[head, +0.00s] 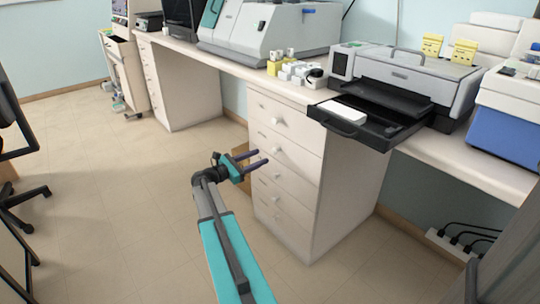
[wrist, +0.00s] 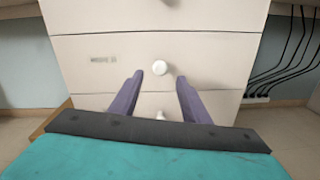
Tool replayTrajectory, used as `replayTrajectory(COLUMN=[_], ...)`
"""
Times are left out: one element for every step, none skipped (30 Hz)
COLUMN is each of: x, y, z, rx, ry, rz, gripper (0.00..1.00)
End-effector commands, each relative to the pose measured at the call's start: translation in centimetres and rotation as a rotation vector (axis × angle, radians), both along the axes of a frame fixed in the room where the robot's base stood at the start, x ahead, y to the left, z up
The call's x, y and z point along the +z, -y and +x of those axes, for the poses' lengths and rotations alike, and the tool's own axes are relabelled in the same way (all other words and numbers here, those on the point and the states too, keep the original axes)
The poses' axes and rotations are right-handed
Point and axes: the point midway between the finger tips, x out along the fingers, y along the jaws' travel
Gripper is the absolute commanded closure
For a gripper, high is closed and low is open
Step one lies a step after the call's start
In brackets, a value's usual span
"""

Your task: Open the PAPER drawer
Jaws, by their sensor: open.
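A white drawer cabinet (head: 338,190) stands under the bench with several shut drawers, each with a round knob. My gripper (head: 263,158) is open and empty in front of the upper-middle drawers. In the wrist view, my gripper (wrist: 159,82) points at a drawer front (wrist: 215,55) with a white knob (wrist: 159,68). The knob appears between the fingertips, slightly above their middle; I cannot tell how far off it is. A small label (wrist: 103,60) sits left of this knob, too blurred to read. I cannot tell which drawer is PAPER.
A printer (head: 410,75) stands on the bench with its black tray (head: 375,135) out over the cabinet's top right. Small white boxes (head: 293,70) stand at the bench edge. Dark cables (head: 465,238) hang right of the cabinet. The floor (head: 110,200) left of my arm is clear.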

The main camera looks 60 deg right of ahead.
Motion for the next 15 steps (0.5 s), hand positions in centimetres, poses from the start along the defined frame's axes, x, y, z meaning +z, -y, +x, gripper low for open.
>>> replayTrajectory(x=[-0.1,-0.1,-0.1,-0.2,-0.1,-0.1,-0.1,-0.1,-0.1,-0.1,-0.1,-0.1,-0.1,-0.1,0.0], y=[0.8,1.2,1.7,2.1,2.5,3.1,3.5,3.9,4.3,4.6,5.0,5.4,5.6,5.8,6.1], z=[-0.3,-0.5,-0.7,-0.8,-1.0,-1.2,-1.4,-1.5,-1.7,-1.8,-1.9,-2.1,-2.2,-2.3,-2.3], rx=[-0.002,-0.003,-0.002,-0.002,-0.002,-0.002,-0.002,-0.002,-0.001,-0.002,-0.002,-0.002,-0.002,-0.001,-0.001], ry=[0.0,0.0,0.0,0.0,0.0,0.0,0.0,0.0,0.0,0.0,0.0,0.0,0.0,0.001,0.001], rz=[-0.001,0.0,-0.001,-0.001,-0.001,-0.001,-0.001,-0.001,-0.001,-0.001,-0.001,-0.001,-0.001,-0.001,-0.001], gripper=[0.57,0.57,0.57,0.57,0.57,0.57,0.57,0.57,0.57,0.57,0.57,0.57,0.57,0.57,0.57])
